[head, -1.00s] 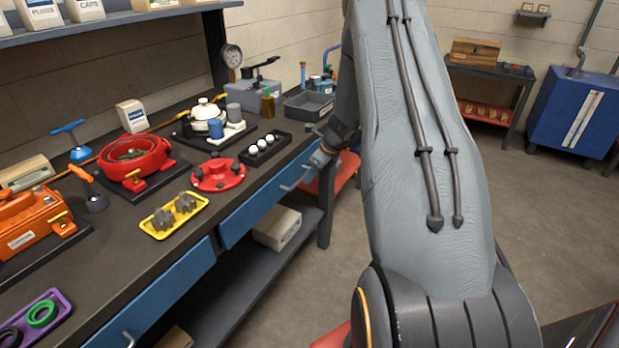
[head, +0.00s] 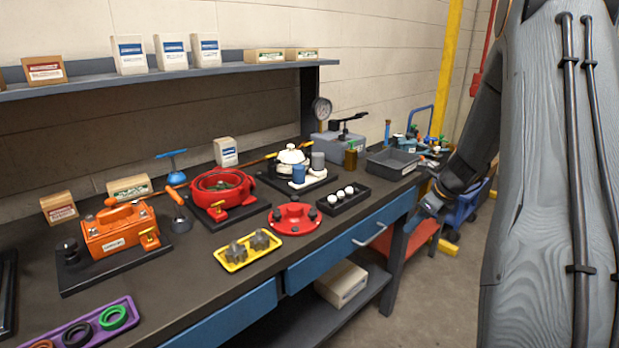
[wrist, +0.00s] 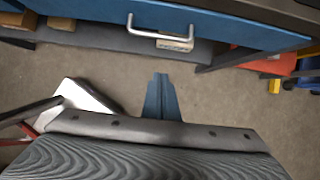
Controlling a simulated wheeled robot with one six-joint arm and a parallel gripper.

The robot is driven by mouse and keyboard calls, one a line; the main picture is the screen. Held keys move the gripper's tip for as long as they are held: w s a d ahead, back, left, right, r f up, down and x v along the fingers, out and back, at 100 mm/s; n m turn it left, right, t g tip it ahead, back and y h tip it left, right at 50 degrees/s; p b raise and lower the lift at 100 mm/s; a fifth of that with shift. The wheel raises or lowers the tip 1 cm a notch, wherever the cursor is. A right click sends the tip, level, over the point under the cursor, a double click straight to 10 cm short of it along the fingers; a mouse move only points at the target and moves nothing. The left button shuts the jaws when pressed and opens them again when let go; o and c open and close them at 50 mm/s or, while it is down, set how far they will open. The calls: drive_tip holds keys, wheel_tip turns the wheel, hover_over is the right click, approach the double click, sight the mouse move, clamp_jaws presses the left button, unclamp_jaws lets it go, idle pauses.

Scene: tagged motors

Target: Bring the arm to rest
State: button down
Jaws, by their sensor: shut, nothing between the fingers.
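My arm fills the right side of the head view. My gripper (head: 420,216) shows beside the right end of the workbench (head: 262,318), to the right of the blue drawer front (head: 335,250) and its handle (head: 370,235). In the wrist view my gripper (wrist: 161,80) is shut and empty, its blue fingers over bare floor. The drawer handle (wrist: 160,38) lies beyond the fingertips there, apart from them.
The bench top holds an orange case (head: 118,232), a red round housing (head: 222,188), a red disc (head: 293,215) and a yellow tray (head: 248,250). A red-topped cart (head: 408,242) stands past the bench end. Concrete floor (wrist: 225,95) is clear below my gripper.

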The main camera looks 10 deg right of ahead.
drive_tip(key=s+a+r+n+g, duration=0.15)
drive_tip(key=s+a+n, duration=0.25)
drive_tip(key=a+n, duration=0.4)
drive_tip(key=s+a+r+n+g, duration=0.15)
drive_tip(key=s+a+n, duration=0.3)
drive_tip(key=a, duration=0.45)
drive_tip(key=s+a+r+n+h, duration=0.2)
drive_tip(key=s+a+n, duration=1)
drive_tip(key=s+n, duration=0.3)
drive_tip(key=n, duration=0.2)
drive_tip(key=shift+r+n+g+h, duration=0.3)
drive_tip(key=shift+n, duration=0.05)
